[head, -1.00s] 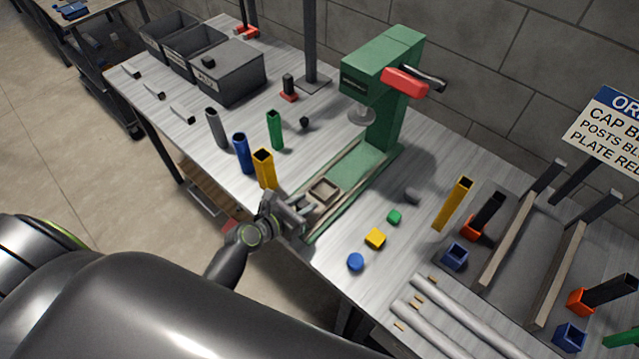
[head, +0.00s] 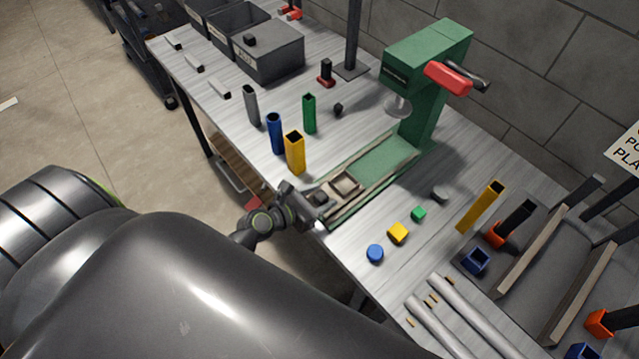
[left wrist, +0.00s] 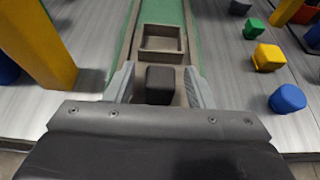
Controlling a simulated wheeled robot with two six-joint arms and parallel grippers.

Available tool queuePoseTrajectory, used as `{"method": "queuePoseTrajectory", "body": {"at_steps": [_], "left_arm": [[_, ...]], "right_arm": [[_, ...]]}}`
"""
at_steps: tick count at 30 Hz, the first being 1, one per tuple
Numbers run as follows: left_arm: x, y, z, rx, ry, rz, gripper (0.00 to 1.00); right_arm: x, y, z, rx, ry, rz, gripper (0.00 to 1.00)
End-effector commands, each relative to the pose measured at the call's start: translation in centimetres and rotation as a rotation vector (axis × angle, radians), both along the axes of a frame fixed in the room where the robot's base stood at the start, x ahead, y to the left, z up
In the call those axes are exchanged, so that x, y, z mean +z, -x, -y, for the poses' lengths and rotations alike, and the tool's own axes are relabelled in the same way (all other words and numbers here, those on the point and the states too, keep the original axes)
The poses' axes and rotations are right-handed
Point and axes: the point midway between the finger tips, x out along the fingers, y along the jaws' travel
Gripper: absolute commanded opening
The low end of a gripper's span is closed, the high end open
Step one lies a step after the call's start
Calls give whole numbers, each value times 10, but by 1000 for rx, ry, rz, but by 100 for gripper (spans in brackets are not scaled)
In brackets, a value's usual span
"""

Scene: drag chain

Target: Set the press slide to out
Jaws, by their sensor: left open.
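The green press (head: 430,85) stands on the table with its red-handled lever (head: 450,78) at the upper right. Its slide (head: 345,183), a tan piece with a square raised-rim nest, lies on the green base at the end toward me, out from under the round ram. The nest also shows in the left wrist view (left wrist: 161,42). A dark block-shaped knob (left wrist: 160,84) is at the slide's near end. My left gripper (head: 316,203) is open, with its fingers on either side of the knob; contact is not clear. My right gripper is out of view.
Yellow (head: 294,152), blue (head: 275,133), green and grey tubes stand left of the press. Blue (head: 375,253), yellow (head: 398,232) and green (head: 419,214) small pieces lie to its right. Grey bins (head: 268,52) stand at the back, and a fixture with rails (head: 535,250) is at the right.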

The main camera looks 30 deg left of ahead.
Motion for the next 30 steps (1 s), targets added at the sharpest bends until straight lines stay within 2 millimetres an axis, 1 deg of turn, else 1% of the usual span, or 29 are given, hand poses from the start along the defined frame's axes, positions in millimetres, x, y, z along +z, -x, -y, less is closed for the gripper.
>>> {"method": "queuePoseTrajectory", "body": {"at_steps": [8,11,13,17,24,30], "left_arm": [[1,0,0,0,0,1,49],[2,5,-2,1,-1,1,49],[5,12,-5,0,-2,1,49],[13,34,-12,0,-2,0,49],[34,82,-29,-1,-2,-1,49],[49,119,-43,-1,-4,-2,49]], "right_arm": [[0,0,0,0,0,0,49],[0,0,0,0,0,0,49],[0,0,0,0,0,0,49],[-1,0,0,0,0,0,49],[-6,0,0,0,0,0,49],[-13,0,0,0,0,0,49]]}}
